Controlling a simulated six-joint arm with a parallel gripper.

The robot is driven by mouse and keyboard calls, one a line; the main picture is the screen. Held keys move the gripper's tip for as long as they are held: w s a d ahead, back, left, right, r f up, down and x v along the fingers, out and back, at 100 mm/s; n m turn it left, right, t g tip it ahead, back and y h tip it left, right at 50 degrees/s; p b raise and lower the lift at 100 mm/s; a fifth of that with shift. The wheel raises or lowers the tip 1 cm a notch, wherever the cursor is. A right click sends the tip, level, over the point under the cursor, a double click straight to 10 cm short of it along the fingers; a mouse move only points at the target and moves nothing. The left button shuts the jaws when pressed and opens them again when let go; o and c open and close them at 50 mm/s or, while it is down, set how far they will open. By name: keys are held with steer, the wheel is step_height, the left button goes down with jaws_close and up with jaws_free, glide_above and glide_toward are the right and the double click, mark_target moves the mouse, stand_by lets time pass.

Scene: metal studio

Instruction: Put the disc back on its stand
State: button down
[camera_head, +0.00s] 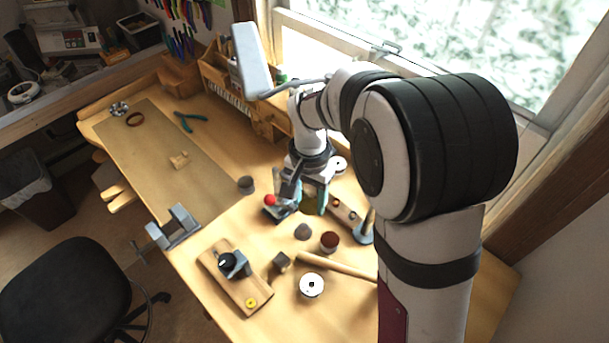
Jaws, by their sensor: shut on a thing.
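My gripper (302,204) is pointed down over the middle of the bench, with teal fingers. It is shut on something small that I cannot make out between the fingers. A white round disc-like piece with a dark centre (311,285) lies on the bench, apart from the gripper. Another pale round piece (339,164) lies behind the gripper. A blue-grey upright with a round base (363,232) stands to the right of the gripper, partly hidden by my arm. I cannot tell for sure which of these is the task's disc or its stand.
A red-topped item (270,200) is close left of the gripper. A dark red round piece (329,241), a wooden rod (338,266) and a board with a black knob (240,290) are in front. A clamp (174,228) sits on the bench edge. The mat (150,150) is mostly clear.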

mark_target(303, 227)
steer(key=f, duration=0.7)
steer(key=w+a+f, duration=0.1)
steer(key=f, duration=0.2)
steer(key=shift+w+a+f, duration=0.1)
steer(key=shift+f, duration=0.1)
steer(key=shift+f, duration=0.1)
steer(key=c, duration=0.6)
jaws_free()
steer(key=shift+o, duration=0.2)
step_height(303, 227, up, 12)
steer(key=shift+r, duration=0.15)
steer(key=s+d+r, duration=0.2)
steer(key=s, duration=0.6)
steer(key=s+d+r+y, duration=0.1)
steer(key=s+d+r, duration=0.1)
steer(key=s, duration=0.6)
steer(key=s+d+r, duration=0.2)
steer(key=s, duration=0.7)
steer(key=shift+d+r+y, duration=0.25)
steer(key=shift+r+y, duration=0.05)
steer(key=shift+y, duration=0.1)
steer(key=shift+s, duration=0.1)
